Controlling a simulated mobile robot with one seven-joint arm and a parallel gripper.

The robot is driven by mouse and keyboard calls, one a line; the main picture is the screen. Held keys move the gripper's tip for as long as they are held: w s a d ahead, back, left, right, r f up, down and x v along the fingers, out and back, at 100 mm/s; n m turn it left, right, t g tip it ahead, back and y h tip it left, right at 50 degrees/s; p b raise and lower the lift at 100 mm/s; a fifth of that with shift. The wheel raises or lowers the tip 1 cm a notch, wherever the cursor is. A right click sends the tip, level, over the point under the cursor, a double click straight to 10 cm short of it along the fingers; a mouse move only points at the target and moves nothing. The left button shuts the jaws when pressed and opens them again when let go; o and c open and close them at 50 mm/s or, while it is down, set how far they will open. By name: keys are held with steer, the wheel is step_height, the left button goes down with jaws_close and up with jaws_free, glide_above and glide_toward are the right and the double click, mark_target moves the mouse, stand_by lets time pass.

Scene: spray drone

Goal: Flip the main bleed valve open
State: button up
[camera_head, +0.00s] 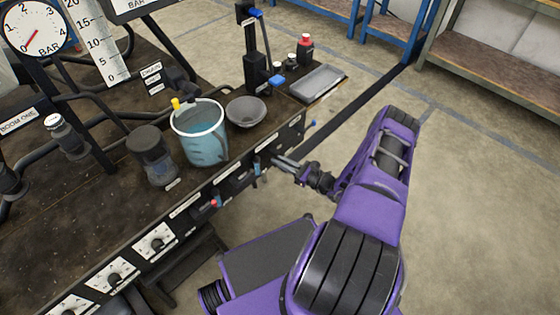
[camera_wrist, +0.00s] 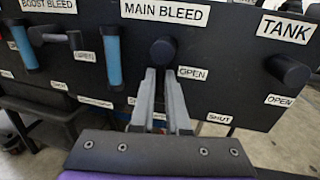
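The main bleed valve shows in the wrist view as a round dark hub (camera_wrist: 163,50) under the MAIN BLEED label (camera_wrist: 165,12). An OPEN label (camera_wrist: 192,73) is at its lower right. My gripper (camera_wrist: 163,74) is just below the hub, its fingertips pointing at the panel. The fingers have a narrow dark gap between them, and nothing is clearly held. They hide the area below the hub, so the lever's position cannot be told. In the head view my gripper (camera_head: 279,161) is close to the panel's right part.
Blue handles (camera_wrist: 112,55) hang left of the main bleed, near the BOOST BLEED label (camera_wrist: 47,5). The TANK valve hub (camera_wrist: 290,68) is to the right. In the head view a bucket (camera_head: 200,145) and a grey bowl (camera_head: 246,111) stand on the bench above the panel. Open floor lies right.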

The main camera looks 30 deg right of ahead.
jaws_close()
steer(key=shift+d+n, duration=0.1)
steer(key=shift+n, duration=0.2)
steer(key=d+r+n+h+p, duration=0.1)
steer(key=n+p, duration=0.1)
steer(key=n, duration=0.3)
steer(key=r+n+h+p, duration=0.1)
steer(key=n+p, duration=0.2)
steer(key=n, duration=0.2)
steer(key=w+d+r+n+h+p, duration=0.1)
steer(key=n+p, duration=0.1)
steer(key=n, duration=0.3)
steer(key=shift+d+r+g+h, duration=0.3)
steer(key=shift+d+h, duration=0.05)
steer(key=shift+h, duration=0.05)
steer(key=shift+p, duration=0.3)
steer(key=o, duration=0.6)
jaws_free()
